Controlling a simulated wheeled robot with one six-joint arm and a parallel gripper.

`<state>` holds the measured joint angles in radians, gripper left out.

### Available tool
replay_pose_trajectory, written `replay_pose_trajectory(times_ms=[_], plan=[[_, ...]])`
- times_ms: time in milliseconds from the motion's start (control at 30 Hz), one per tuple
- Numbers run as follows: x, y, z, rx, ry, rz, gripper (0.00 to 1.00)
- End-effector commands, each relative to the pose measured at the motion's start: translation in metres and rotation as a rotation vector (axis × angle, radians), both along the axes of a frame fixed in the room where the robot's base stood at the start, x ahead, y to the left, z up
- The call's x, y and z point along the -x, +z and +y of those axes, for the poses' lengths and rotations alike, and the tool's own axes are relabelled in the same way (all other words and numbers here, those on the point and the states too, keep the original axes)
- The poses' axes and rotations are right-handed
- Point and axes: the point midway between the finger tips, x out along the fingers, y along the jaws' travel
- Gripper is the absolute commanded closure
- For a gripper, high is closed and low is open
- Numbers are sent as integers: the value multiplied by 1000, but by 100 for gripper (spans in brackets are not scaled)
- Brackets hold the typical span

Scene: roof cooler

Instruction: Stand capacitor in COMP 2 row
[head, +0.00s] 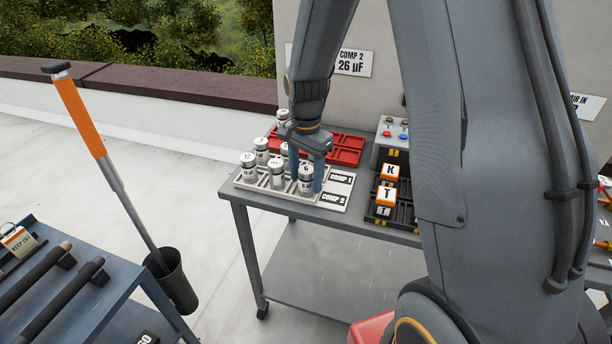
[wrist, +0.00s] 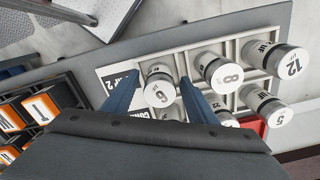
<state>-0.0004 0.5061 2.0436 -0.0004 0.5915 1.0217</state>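A white capacitor marked 6 (wrist: 158,90) stands upright in the end cell beside the COMP 2 label; it also shows in the head view (head: 306,183). My gripper (head: 306,182) points down with its two blue fingers on either side of this capacitor. In the wrist view my gripper (wrist: 158,80) shows gaps between both fingers and the capacitor, so it is open around it. The white rack (head: 262,184) has a COMP 1 and a COMP 2 row. Capacitors marked 8 (wrist: 222,75) and 12 (wrist: 285,60) stand along the COMP 2 row.
A capacitor marked 5 (wrist: 265,106) stands in the COMP 1 row. A red tray (head: 345,150) lies behind the rack, with another capacitor (head: 282,118) near its left end. A dark holder with lettered orange blocks (head: 386,194) is to the right.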

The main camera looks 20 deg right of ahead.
Motion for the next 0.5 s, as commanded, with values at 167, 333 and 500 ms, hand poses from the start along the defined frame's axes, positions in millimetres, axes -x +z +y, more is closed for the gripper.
replay_pose_trajectory(times_ms=[167,333,500], plan=[[0,2,0,0,0,0,48],[-2,18,0,0,0,-4,48],[-2,49,0,0,0,-5,48]])
